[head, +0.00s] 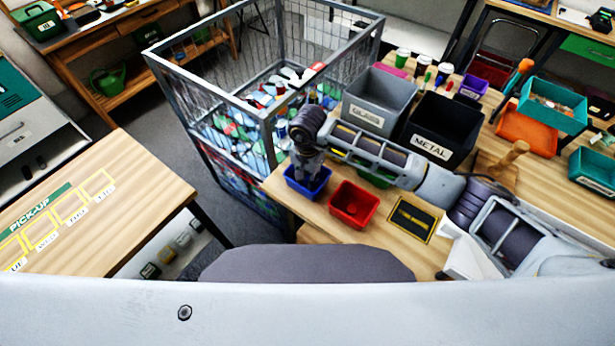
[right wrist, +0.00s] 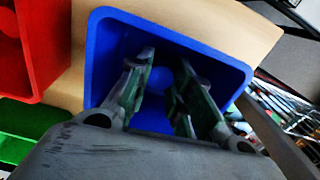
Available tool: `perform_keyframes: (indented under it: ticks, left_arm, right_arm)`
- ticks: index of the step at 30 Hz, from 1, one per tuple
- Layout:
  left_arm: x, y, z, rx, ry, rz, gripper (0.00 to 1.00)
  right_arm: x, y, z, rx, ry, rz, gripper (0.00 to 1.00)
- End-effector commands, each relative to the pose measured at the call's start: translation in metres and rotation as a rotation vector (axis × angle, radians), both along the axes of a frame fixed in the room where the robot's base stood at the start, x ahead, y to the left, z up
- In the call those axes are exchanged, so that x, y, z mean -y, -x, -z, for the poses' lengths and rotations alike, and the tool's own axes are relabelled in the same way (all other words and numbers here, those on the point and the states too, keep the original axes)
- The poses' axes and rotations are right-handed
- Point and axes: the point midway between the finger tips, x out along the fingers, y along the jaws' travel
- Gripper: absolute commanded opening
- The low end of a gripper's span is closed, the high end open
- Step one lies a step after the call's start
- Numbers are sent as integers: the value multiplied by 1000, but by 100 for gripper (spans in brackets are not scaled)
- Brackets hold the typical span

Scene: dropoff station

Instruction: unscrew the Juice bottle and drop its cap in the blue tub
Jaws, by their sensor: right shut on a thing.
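The blue tub (head: 308,190) stands near the left end of the table in the head view. It also fills the middle of the right wrist view (right wrist: 112,35). My right gripper (head: 307,170) is over the tub, pointing down, with its fingers (right wrist: 166,70) reaching inside the rim. A small round blue cap (right wrist: 160,80) shows between the fingers, hard to tell from the blue tub behind it. The gripper is shut on it. I cannot make out the Juice bottle in either view. My left gripper is not in view.
A red tub (head: 353,204) stands beside the blue one, with a green tub (head: 374,177) partly hidden behind my right arm. Grey GLASS (head: 378,95) and black METAL (head: 440,130) bins stand behind. A wire cage (head: 262,120) stands beyond the table's left edge.

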Motion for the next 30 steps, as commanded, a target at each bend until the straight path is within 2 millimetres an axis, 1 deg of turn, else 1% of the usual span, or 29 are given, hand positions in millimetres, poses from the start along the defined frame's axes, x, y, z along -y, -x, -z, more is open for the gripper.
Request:
perform_keyframes:
  ticks: [4, 12, 18, 19, 23, 24, 30]
  left_arm:
    - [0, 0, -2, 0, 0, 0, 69]
    - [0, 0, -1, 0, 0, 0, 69]
    - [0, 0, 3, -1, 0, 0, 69]
    - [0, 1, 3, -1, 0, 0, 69]
    - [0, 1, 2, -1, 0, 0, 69]
    - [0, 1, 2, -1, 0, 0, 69]
    - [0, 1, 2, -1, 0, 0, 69]
  right_arm:
    - [0, 1, 7, -1, -1, -1, 0]
    - [0, 0, 8, 0, 0, -1, 0]
    - [0, 0, 11, 0, 0, -1, 0]
    - [0, 0, 11, 0, 0, -1, 24]
    - [0, 0, 10, 0, 0, -1, 41]
    - [0, 0, 10, 0, 0, -1, 43]
    - [0, 0, 10, 0, 0, -1, 43]
